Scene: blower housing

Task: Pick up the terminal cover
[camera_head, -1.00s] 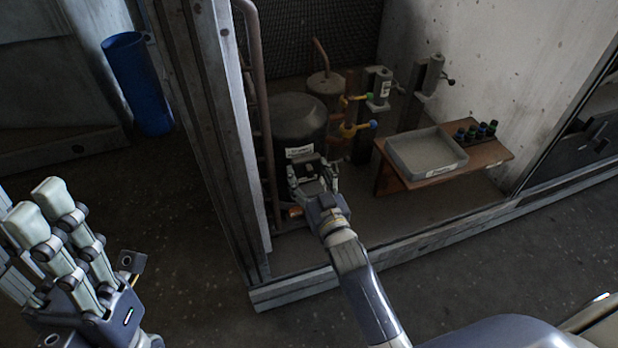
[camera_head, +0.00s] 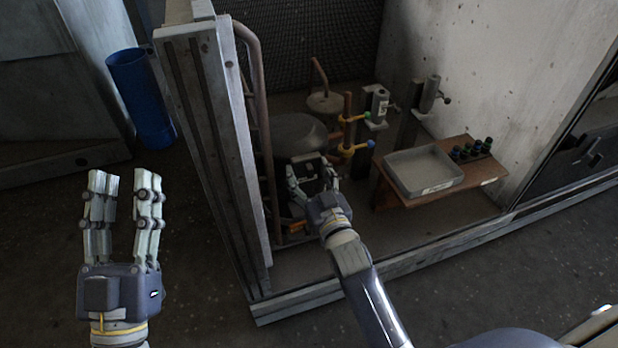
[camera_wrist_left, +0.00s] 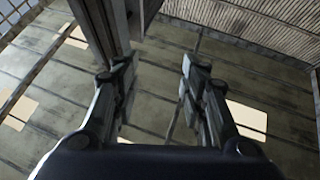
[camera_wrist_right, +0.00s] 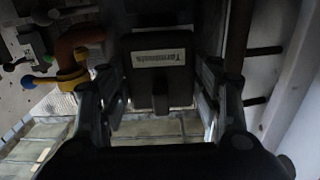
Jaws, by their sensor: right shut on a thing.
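The terminal cover (camera_wrist_right: 160,70) is a dark box with a white label reading "Terminals", seen close up in the right wrist view. My right gripper (camera_head: 313,170) is shut on it, with a finger on each side. In the head view the cover is small and dark between the fingers, in front of the dark rounded compressor (camera_head: 298,135). I cannot tell whether the cover touches the compressor. My left gripper (camera_head: 125,185) is open and empty, fingers up, left of the housing frame; its spread fingers also show in the left wrist view (camera_wrist_left: 155,85).
A thick metal post (camera_head: 225,150) stands between my two grippers. Copper pipes and valves with yellow (camera_head: 350,150) and blue handles are close by. A grey tray (camera_head: 425,190) sits on a wooden shelf with several small bottles. A blue bin (camera_head: 143,95) stands at the left.

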